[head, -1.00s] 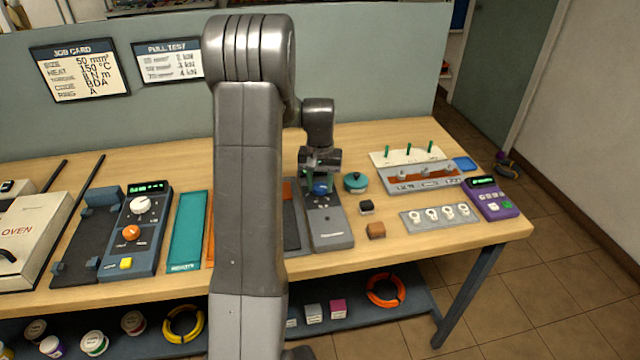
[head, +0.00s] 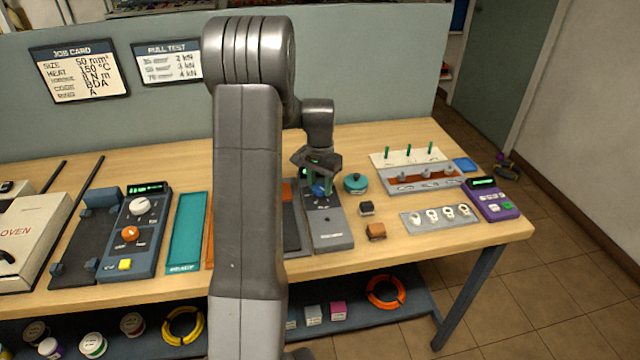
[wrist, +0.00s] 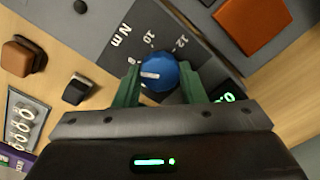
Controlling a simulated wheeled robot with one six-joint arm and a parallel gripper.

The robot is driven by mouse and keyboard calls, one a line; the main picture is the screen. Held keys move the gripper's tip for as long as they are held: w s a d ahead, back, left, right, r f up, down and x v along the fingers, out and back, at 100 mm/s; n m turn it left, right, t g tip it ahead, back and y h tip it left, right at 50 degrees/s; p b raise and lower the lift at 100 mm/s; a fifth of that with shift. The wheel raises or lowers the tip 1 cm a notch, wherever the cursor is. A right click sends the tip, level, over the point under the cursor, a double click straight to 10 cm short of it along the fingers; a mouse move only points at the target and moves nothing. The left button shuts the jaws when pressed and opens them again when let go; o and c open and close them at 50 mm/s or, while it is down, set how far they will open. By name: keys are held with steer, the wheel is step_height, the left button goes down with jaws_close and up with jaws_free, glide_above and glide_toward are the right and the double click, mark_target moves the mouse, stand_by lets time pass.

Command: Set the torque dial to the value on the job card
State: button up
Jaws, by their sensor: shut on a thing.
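The blue torque dial (wrist: 159,73) sits on a grey panel (wrist: 118,38) marked "N m", with 10 and 12 readable and another number partly covered at its left. Its white pointer line points left in the wrist view, toward that partly covered number. My gripper (wrist: 160,82) has its green fingers shut on the dial, one on each side. In the head view, the dial (head: 319,190) shows under my gripper (head: 334,188). A green display (wrist: 227,98) beside the right finger is partly hidden. The job card (head: 78,72) hangs on the partition; its torque digit is too blurred to read surely.
A second device with white and orange knobs (head: 137,232) is at the left.

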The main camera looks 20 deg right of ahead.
mark_target(320, 187)
steer(key=o, duration=1)
step_height(320, 187, up, 14)
steer(key=shift+b, duration=0.35)
steer(key=shift+f, duration=0.1)
step_height(320, 187, down, 14)
steer(key=shift+p, duration=0.35)
stand_by(0.3)
